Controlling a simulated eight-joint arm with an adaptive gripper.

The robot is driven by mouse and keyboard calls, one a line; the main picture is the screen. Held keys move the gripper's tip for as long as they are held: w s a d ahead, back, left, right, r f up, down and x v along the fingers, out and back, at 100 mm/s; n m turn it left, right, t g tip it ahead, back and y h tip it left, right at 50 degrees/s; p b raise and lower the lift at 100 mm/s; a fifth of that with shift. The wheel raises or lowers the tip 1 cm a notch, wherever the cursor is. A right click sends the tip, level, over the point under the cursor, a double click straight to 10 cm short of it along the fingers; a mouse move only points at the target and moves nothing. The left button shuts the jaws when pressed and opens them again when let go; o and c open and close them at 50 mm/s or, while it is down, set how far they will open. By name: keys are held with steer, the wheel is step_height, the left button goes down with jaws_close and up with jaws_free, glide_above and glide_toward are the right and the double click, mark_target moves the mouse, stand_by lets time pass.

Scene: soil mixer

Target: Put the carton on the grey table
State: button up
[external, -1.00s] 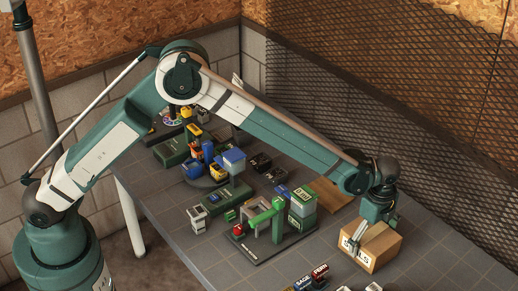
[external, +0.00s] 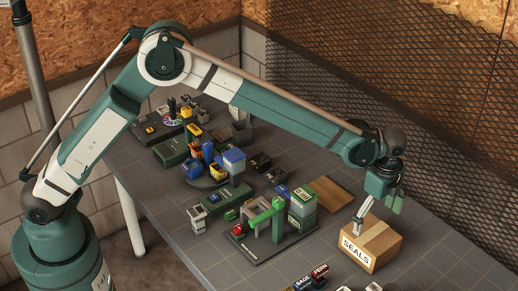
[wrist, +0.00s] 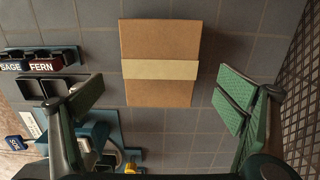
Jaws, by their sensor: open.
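The brown carton (external: 378,242) is marked "SEALS" and has a pale tape band. It rests upright on the grey tiled table (external: 432,268), near the table's right side. It also shows whole in the wrist view (wrist: 160,38), lying between and beyond my fingers. My gripper (external: 379,209) is above the carton, with its fingers spread wide. In the wrist view my gripper (wrist: 162,100) is open, with its green pads apart and nothing between them touching the carton.
A flat brown board (external: 332,193) lies behind the carton. A green stand with stacked boxes (external: 302,204) is left of it. Small blocks marked "SAGE" and "FERN" (external: 312,277) are at the front. A mesh fence (external: 400,110) runs along the right. Bare table lies right of the carton.

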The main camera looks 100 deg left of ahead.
steer(key=shift+r, duration=1.1)
steer(key=shift+s+d+r, duration=0.25)
steer(key=shift+s+r, duration=0.05)
steer(key=shift+r, duration=0.3)
steer(key=s+d+r+n+t, duration=0.2)
steer(key=s+d+r, duration=0.4)
steer(key=s+r, duration=0.5)
steer(key=s+d+r+n+t, duration=0.1)
steer(key=s+d+r+n, duration=0.1)
steer(key=s+d+r, duration=0.75)
steer(key=s+d+f+n+t, duration=0.1)
steer(key=s+d+n+t, duration=0.1)
steer(key=s, duration=1.4)
steer(key=s+d+f+n+t, duration=0.1)
steer(key=s+d+n+t, duration=0.1)
steer(key=s, duration=1.5)
steer(key=shift+s+d+n, duration=0.2)
steer(key=shift+d+n, duration=0.3)
steer(key=shift+d, duration=0.5)
